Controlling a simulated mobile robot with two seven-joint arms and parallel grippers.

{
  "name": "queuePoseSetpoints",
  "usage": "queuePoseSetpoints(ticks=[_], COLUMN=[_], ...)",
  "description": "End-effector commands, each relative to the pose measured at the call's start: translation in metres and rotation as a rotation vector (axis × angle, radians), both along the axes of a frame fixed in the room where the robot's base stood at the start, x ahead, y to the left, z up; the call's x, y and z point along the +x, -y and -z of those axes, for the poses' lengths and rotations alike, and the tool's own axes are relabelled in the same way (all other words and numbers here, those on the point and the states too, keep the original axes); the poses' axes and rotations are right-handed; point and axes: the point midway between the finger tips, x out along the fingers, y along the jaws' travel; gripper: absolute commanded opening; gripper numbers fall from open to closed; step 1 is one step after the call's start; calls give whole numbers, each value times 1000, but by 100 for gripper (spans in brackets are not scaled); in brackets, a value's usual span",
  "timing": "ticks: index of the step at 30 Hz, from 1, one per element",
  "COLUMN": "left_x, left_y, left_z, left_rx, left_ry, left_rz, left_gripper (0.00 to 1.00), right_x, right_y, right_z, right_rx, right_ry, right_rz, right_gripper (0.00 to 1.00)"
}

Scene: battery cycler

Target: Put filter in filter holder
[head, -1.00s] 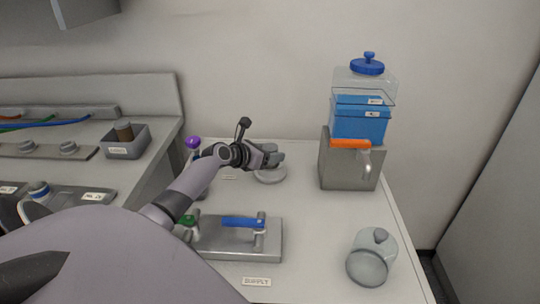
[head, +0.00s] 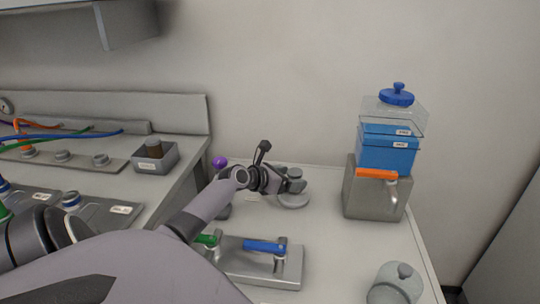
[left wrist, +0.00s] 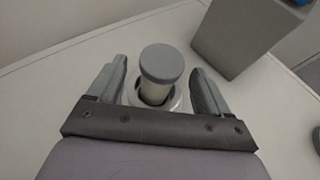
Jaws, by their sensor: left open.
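A pale cylinder with a grey disc-shaped top (left wrist: 162,64) stands in a round light ring-shaped base (left wrist: 150,98) in the left wrist view; it looks like the filter, but I cannot be sure. In the head view the round base (head: 293,201) is on the table, partly hidden by my gripper. My left gripper (head: 295,182) is beside it. In the left wrist view my left gripper (left wrist: 160,85) is open, with one finger on each side of the cylinder and gaps visible. I cannot tell which thing is the filter holder. My right gripper is not in view.
A grey box with a blue upper part (head: 385,150), clear container and orange handle stands at the right. A lidded glass jar (head: 397,284) is at front right. A metal plate (head: 290,268) with green and blue handles lies in front. A small grey bin (head: 155,158) is left.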

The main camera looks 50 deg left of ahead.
Motion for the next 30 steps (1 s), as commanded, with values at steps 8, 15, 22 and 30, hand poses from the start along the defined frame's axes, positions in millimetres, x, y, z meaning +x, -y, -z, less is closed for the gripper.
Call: queuePoseSetpoints(ticks=[8,15,22,30], left_x=[-42,-73,-87,-89], left_y=[-3,-6,-7,-7], left_z=[-18,-30,-37,-37], left_rx=[2,-1,0,1], left_ry=[-3,-1,-1,0], left_rz=[2,1,1,1], left_gripper=[79,79,79,79], right_x=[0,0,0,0], right_y=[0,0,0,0], right_z=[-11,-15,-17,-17], right_rx=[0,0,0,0], right_ry=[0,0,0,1], right_rz=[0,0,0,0], right_gripper=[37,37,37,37])
